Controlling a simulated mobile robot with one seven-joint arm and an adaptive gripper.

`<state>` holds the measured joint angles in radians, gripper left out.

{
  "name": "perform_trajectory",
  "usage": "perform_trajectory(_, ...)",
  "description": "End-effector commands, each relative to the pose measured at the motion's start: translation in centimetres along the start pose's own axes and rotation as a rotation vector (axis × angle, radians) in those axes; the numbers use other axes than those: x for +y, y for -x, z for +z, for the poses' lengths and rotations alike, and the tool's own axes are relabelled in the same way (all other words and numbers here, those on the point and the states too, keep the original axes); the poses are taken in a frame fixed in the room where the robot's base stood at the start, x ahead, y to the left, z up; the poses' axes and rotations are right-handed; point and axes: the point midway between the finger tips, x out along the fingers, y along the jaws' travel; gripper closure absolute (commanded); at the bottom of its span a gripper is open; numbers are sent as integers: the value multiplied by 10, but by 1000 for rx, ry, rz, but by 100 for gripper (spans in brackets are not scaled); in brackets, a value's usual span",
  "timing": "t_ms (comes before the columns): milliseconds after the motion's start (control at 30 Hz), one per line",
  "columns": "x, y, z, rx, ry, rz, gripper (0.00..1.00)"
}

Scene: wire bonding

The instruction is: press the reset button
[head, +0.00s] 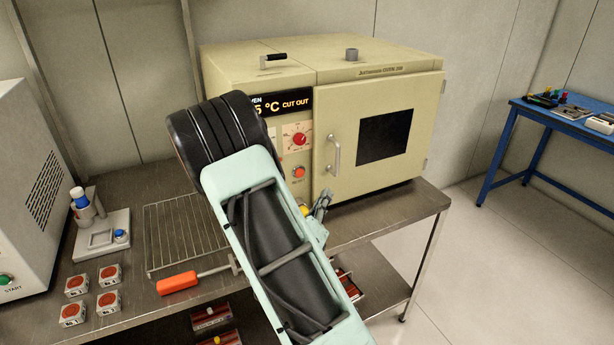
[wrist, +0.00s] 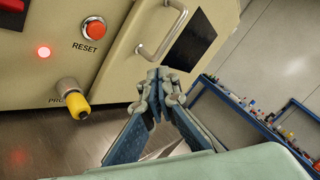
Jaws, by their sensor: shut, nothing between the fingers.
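The reset button (head: 299,172) is a round red-orange button on the cream oven's front panel, left of the door. In the wrist view the button (wrist: 95,29) shows clearly above its RESET label. My gripper (head: 324,194) is shut and empty, below and to the right of the button in the head view. In the wrist view its fingertips (wrist: 161,76) lie right of and below the button, in front of the door side. They look apart from the button. The oven display (head: 285,103) reads "CUT OUT", its left part hidden by my arm.
The door handle (head: 334,154) juts out near my fingers. A yellow-ended plug (wrist: 77,104) sticks out below a lit red lamp (wrist: 44,52). A wire rack (head: 178,232) and orange-handled tool (head: 178,283) lie on the bench. A blue table (head: 560,113) stands at right.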

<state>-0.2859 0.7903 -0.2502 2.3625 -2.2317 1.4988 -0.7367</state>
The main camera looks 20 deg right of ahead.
Motion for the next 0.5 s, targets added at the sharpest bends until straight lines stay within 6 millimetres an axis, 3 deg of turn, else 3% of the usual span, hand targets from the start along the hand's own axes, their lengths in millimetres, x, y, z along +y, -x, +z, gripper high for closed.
perform_trajectory(133, 15, 9, 6, -30, 11, 26, 100)
perform_trajectory(500, 15, 8, 8, -30, 10, 25, 100)
